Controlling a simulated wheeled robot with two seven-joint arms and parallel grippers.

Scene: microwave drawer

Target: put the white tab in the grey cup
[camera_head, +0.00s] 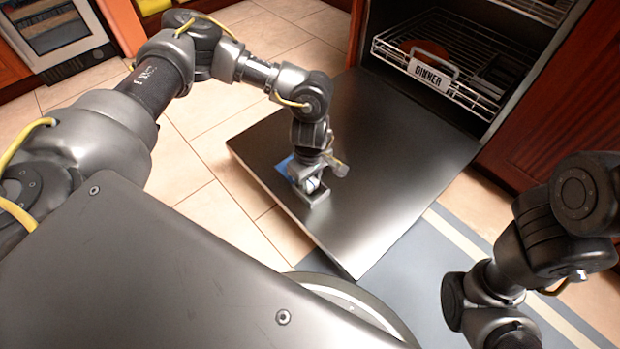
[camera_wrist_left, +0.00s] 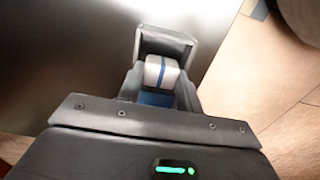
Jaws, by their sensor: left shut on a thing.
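My left gripper (camera_head: 314,189) is low over the open metal door panel, near its middle left. In the left wrist view the left gripper (camera_wrist_left: 164,58) is shut on a white piece with a blue stripe, which looks like the white tab (camera_wrist_left: 155,72). In the head view only a small pale bit of it shows between the fingers. A blue patch (camera_head: 283,167) shows just left of the gripper; I cannot tell what it belongs to. I cannot make out a grey cup in either view. My right arm is at the lower right, its gripper out of frame.
The open door panel (camera_head: 400,135) lies flat and looks bare around the gripper. Behind it, a wire rack (camera_head: 470,98) in the dark cavity carries a "DINNER" sign (camera_head: 429,75) and a reddish-brown item (camera_head: 424,50). Red wooden cabinet fronts (camera_head: 560,110) stand at the right.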

